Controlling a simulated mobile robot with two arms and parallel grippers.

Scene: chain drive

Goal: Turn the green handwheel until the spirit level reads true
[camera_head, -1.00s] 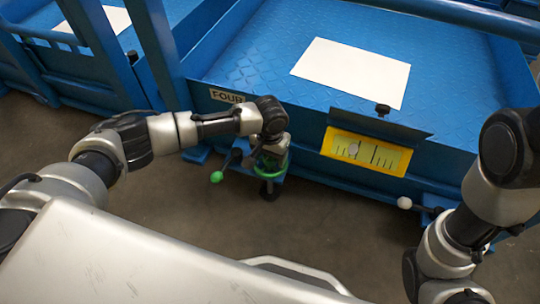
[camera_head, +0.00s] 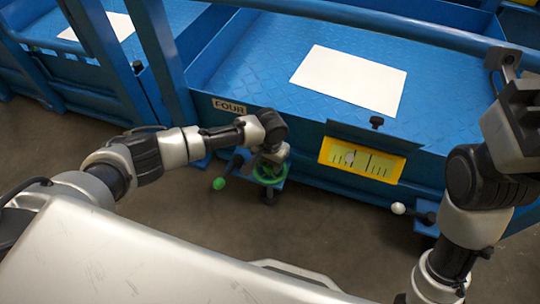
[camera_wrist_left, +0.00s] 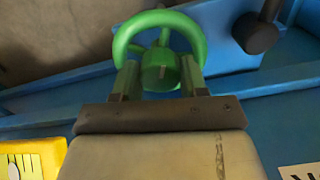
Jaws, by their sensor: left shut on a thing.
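The green handwheel (camera_head: 270,180) sits low on the front of the blue platform, below the "FOUR" label. My left gripper (camera_head: 270,158) reaches down to it from above. In the left wrist view, the two fingers of my left gripper (camera_wrist_left: 161,78) stand on either side of the green hub, and the rim of the handwheel (camera_wrist_left: 160,18) curves beyond them. The spirit level (camera_head: 362,159) is a yellow-framed green vial on the platform's front. Its pale bubble lies left of the long black mark. My right arm is at the right; its fingertips cannot be made out.
A green ball knob (camera_head: 219,183) stands left of the handwheel and a white ball knob (camera_head: 398,208) stands below the spirit level. A white sheet (camera_head: 350,80) lies on the platform. A dark knob (camera_wrist_left: 256,33) is near the wheel in the wrist view. Bare floor lies in front.

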